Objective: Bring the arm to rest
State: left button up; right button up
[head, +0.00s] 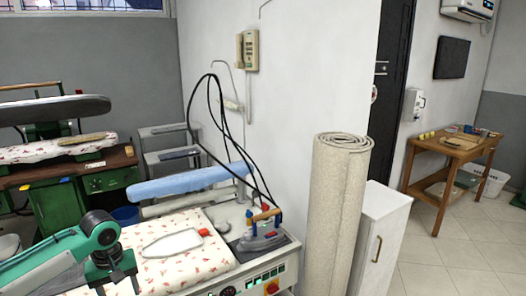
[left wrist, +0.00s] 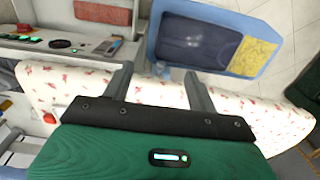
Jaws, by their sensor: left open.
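My left arm comes in from the lower left of the head view, and my left gripper (head: 118,284) points down over the near left part of the floral ironing board (head: 160,268). In the left wrist view the two fingers of the gripper (left wrist: 157,75) stand wide apart with nothing between them. The floral cover (left wrist: 155,93) runs across behind and beyond them. I cannot tell the exact height of the fingers above it. My right arm and gripper are not in view.
An iron (head: 262,238) with a black cable stands at the board's right end, beside a white sole-shaped plate (head: 172,243). A blue sleeve board (head: 190,182) rises behind. A rolled carpet (head: 340,215) and white cabinet (head: 380,240) stand right.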

pick_arm(q)
jog(key=w+d+f+m+t+h, duration=0.1)
jog(key=w+f, duration=0.2)
jog(key=f, duration=0.7)
jog(key=w+d+f+m+t, duration=0.1)
jog(key=w+f+t, duration=0.15)
jog(key=f, duration=0.85)
jog(key=s+f+m, duration=0.1)
jog(key=s+f, duration=0.3)
jog(key=f, duration=0.7)
jog(key=s+f, duration=0.4)
jog(key=f, duration=0.6)
jog(key=s+d+f+m+y, duration=0.1)
jog(key=s+d+f+m, duration=0.15)
jog(key=s+f, duration=1.6)
jog(key=s+d+f+m, duration=0.1)
jog(key=s+f, duration=0.1)
jog(key=s, duration=0.8)
jog(key=s+d+f+m+g, duration=0.1)
jog(key=s+d+f, duration=0.1)
jog(key=s, duration=0.8)
jog(key=s+d+f+m+g, duration=0.1)
jog(key=s+d+f, duration=0.1)
jog(key=s, duration=0.8)
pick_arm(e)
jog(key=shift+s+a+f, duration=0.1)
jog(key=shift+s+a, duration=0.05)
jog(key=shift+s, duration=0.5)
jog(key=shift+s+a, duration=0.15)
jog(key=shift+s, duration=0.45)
